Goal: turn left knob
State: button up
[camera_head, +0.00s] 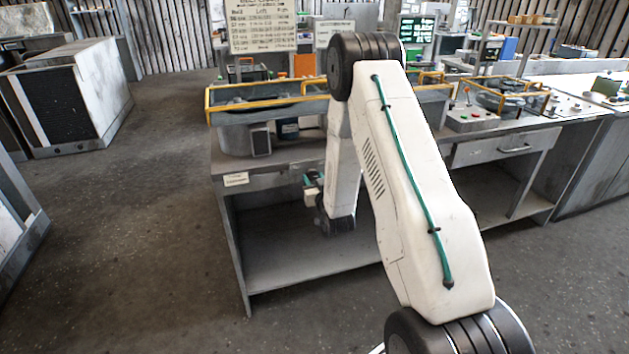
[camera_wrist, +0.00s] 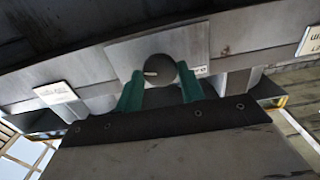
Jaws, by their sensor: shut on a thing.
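In the wrist view, a round dark grey knob (camera_wrist: 159,67) with a short pale mark pointing left sits on a light metal plate (camera_wrist: 122,56). My gripper (camera_wrist: 160,73) has its two green fingers closed on the knob from either side. Whether this is the left knob cannot be told from the wrist view. In the head view, my gripper (camera_head: 312,186) is partly seen beside my arm, low in front of the workbench (camera_head: 275,178). The knob is hidden there.
In the wrist view, white label plates stand left (camera_wrist: 57,93) and right (camera_wrist: 312,40) of the knob.

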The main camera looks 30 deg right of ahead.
jog(key=shift+m, duration=1.6)
jog(key=o, duration=1)
jog(key=shift+c, duration=0.2)
jog(key=shift+s, duration=0.1)
jog(key=v, duration=0.7)
jog(key=shift+s, duration=0.35)
jog(key=shift+a, duration=0.15)
